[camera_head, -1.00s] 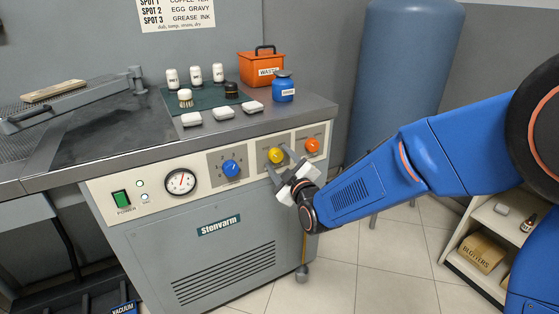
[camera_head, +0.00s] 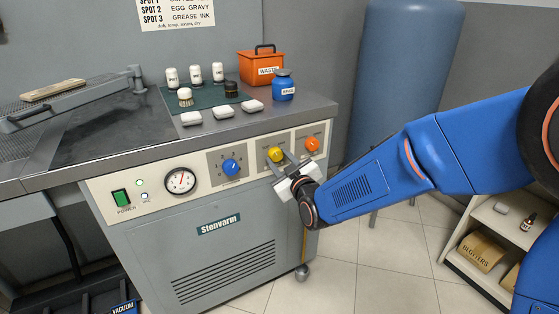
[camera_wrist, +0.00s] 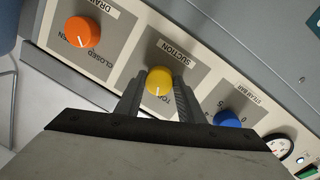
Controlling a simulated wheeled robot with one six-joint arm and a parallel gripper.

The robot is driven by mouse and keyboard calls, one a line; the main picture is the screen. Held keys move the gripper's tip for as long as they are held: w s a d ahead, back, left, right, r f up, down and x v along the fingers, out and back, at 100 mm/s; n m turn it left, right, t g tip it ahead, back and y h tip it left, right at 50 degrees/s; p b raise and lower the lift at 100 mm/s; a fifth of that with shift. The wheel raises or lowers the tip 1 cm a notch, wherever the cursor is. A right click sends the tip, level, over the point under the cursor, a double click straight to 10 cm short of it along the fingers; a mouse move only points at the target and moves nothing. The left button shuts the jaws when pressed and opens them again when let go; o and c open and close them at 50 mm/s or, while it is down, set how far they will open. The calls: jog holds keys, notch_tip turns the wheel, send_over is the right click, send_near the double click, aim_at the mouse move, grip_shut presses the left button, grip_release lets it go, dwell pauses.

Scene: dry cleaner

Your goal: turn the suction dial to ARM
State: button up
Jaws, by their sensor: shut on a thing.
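The yellow suction dial (camera_head: 276,155) is on the front panel of the spotting table, between a blue dial (camera_head: 232,168) and an orange dial (camera_head: 312,144). My gripper (camera_head: 279,161) reaches the panel from the lower right. Its two fingers (camera_wrist: 159,92) are on either side of the yellow dial and shut on it. The ARM label cannot be made out, and the fingers hide part of the dial's plate.
The blue steam dial (camera_wrist: 228,119) and the orange drain dial (camera_wrist: 82,31), marked "CLOSED", flank the gripped dial closely. A pressure gauge (camera_head: 181,181) and green power switch (camera_head: 121,197) are farther left. Bottles and an orange waste box (camera_head: 261,68) stand on the tabletop.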

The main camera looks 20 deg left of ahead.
jog(key=m, duration=0.3)
jog(key=shift+m, duration=0.3)
jog(key=m, duration=0.3)
jog(key=shift+g, duration=0.4)
jog(key=m, duration=0.6)
jog(key=shift+r+g, duration=0.1)
jog(key=shift+g, duration=0.3)
jog(key=shift+y, duration=0.3)
jog(key=o, duration=1.1)
jog(key=shift+c, duration=0.2)
jog(key=shift+s+d, duration=0.1)
jog(key=v, duration=1.7)
jog(key=shift+d+r, duration=0.1)
